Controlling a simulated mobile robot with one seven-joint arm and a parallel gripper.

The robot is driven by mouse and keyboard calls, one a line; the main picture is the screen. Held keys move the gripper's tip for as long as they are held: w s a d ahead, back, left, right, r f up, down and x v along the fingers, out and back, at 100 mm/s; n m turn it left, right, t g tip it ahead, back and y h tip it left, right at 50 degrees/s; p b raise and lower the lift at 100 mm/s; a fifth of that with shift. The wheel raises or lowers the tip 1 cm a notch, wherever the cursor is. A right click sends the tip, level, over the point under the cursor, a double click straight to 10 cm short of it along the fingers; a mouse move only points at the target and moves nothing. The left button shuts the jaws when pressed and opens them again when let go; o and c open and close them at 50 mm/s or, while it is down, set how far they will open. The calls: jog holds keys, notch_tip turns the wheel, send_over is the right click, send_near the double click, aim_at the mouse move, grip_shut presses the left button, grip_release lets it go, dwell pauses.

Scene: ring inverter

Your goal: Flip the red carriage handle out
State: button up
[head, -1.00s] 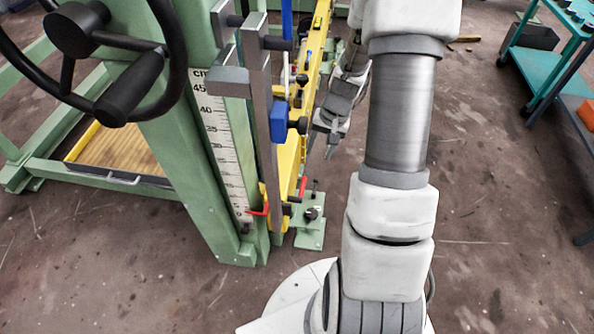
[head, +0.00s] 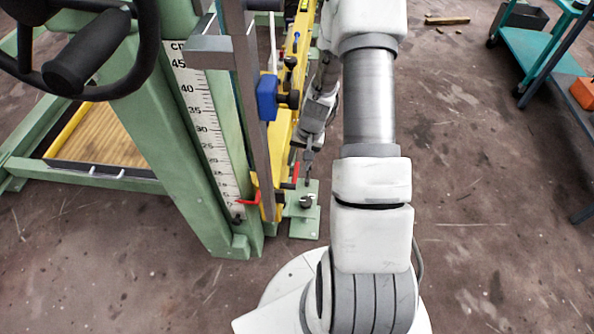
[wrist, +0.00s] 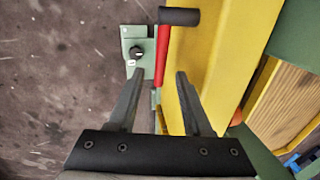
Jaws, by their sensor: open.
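The red carriage handle (wrist: 162,55) is a slim red bar with a black end piece, beside the yellow beam (wrist: 215,60) in the wrist view. In the head view a small part of the red handle (head: 295,173) shows low by the yellow beam. My gripper (wrist: 160,76) is open, with one finger left of the handle's line and the other right of it, over the yellow beam. The handle's near end lies between the fingertips in the picture; I see no contact. In the head view my gripper (head: 308,160) is close to the handle.
A green post with a scale (head: 208,135) and a grey upright stand left of my arm. A blue block (head: 267,97) and a second red lever (head: 249,199) are on the machine. A green foot plate (head: 303,212) is below. Floor at right is open, up to a teal cart (head: 540,60).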

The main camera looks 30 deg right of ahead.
aim_at(296, 170)
jog(key=shift+w+a+f+b, duration=0.1)
jog(key=shift+a+f+b, duration=0.1)
jog(key=shift+f, duration=0.7)
jog(key=shift+w+a+f+b, duration=0.1)
jog(key=shift+f+b, duration=0.1)
jog(key=shift+f, duration=0.65)
grip_shut()
